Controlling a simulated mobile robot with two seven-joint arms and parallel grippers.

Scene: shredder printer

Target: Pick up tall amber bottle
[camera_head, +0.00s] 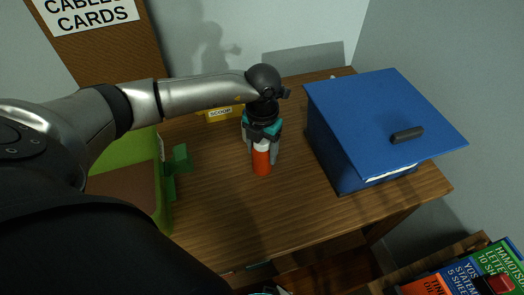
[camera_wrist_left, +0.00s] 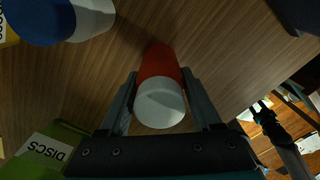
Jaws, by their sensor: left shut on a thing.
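An upright orange-red bottle with a white cap (camera_head: 262,162) stands on the wooden desk, and it also shows in the left wrist view (camera_wrist_left: 159,88). It is the only amber-like bottle I see. My left gripper (camera_head: 262,145) comes down over it from above, and in the left wrist view the gripper (camera_wrist_left: 165,105) has one finger on each side of the bottle, shut on it near the cap. The bottle's base appears at desk level; whether it touches the wood I cannot tell.
A large blue box (camera_head: 345,150) with an overhanging lid stands right of the bottle. A green bin (camera_head: 165,205), labelled DISCS in the wrist view, is left. A yellow SCOOP container (camera_head: 220,114) sits behind. A blue-and-white object (camera_wrist_left: 90,18) lies near the bottle. Desk front is clear.

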